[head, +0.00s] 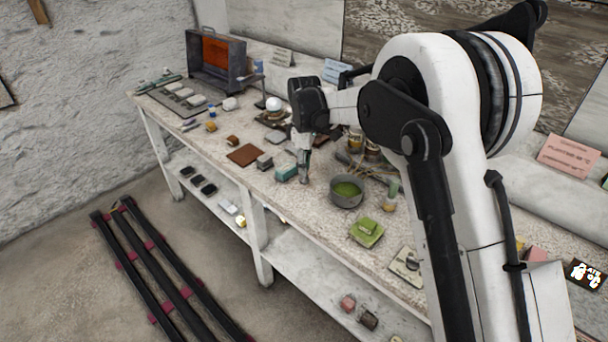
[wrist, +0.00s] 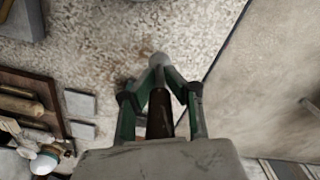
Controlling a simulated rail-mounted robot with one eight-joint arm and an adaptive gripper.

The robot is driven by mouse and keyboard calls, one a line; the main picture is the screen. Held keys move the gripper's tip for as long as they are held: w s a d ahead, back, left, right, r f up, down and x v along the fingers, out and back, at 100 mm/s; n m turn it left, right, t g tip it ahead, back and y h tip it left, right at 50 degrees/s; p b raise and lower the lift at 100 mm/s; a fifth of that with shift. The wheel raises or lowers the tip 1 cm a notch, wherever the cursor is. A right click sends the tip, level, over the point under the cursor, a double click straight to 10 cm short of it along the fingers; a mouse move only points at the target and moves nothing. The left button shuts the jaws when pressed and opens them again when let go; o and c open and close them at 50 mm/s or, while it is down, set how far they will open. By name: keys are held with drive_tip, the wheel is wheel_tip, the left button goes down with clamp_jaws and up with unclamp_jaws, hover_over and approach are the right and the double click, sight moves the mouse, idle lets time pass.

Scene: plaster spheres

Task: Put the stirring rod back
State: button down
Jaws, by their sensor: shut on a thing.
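My gripper (head: 304,174) points down over the front part of the worktable (head: 228,208), to the left of a grey pot with green contents (head: 347,191). In the wrist view my gripper (wrist: 160,82) has its green fingers closed around a dark brown rod-like piece (wrist: 160,115), which appears to be the stirring rod. A pale rounded end (wrist: 159,60) shows at the fingertips. The rest of the held piece is hidden by the fingers and the gripper body. I cannot tell whether its end touches the tabletop.
A teal block (head: 287,173) stands close left of my gripper, with a grey block (head: 264,162) and a brown square (head: 243,155) beyond. Jars and sticks crowd behind the pot. The table's front edge is close.

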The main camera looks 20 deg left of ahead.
sight(304, 176)
drive_tip(key=shift+f, duration=1.75)
drive_tip(key=shift+f, duration=0.2)
drive_tip(key=c, duration=1.8)
unclamp_jaws()
drive_tip(key=shift+r, duration=0.1)
wheel_tip(304, 176, up, 12)
drive_tip(key=shift+r, duration=0.1)
